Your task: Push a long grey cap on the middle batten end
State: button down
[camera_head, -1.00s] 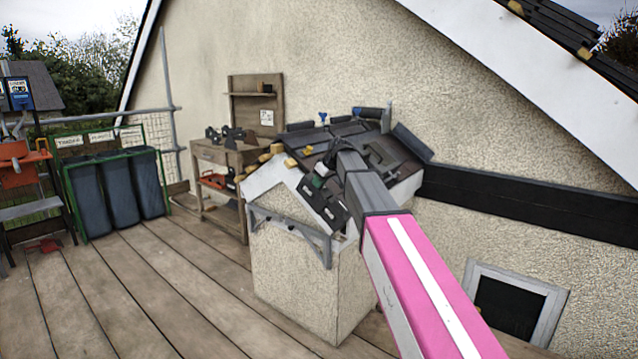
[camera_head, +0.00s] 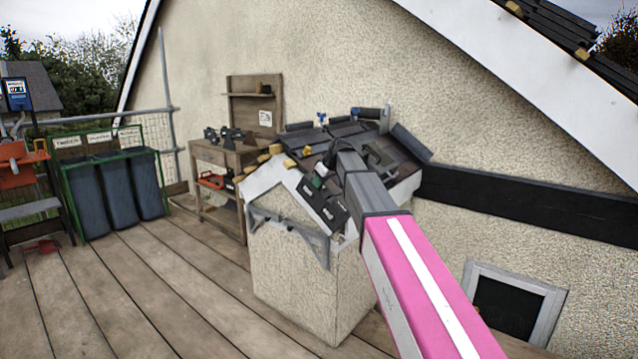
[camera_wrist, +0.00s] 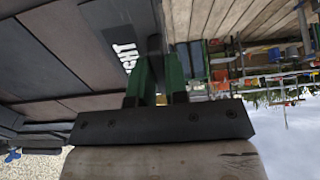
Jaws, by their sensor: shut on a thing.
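My gripper (camera_wrist: 166,85) shows in the wrist view with two green fingers closed on a narrow dark grey piece (camera_wrist: 155,45), likely the long grey cap; its far end is hard to make out. In the head view my gripper (camera_head: 318,182) is small and low over the left part of the model roof, partly hidden by my arm. Several yellowish wooden blocks, likely batten ends (camera_head: 264,158), show along the roof's left edge. I cannot tell which is the middle one, or whether the held piece touches any of them.
Dark trays (camera_head: 324,205) lie on the near roof slope. Dark tiles (camera_head: 345,129) cover its upper part. A wooden workbench (camera_head: 222,155) stands behind on the left, with bins (camera_head: 118,190) further left. The deck in front is clear.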

dwell(0.3)
jog(key=c, duration=1.1)
grip_release()
jog(key=shift+o, duration=0.2)
jog(key=v, duration=0.6)
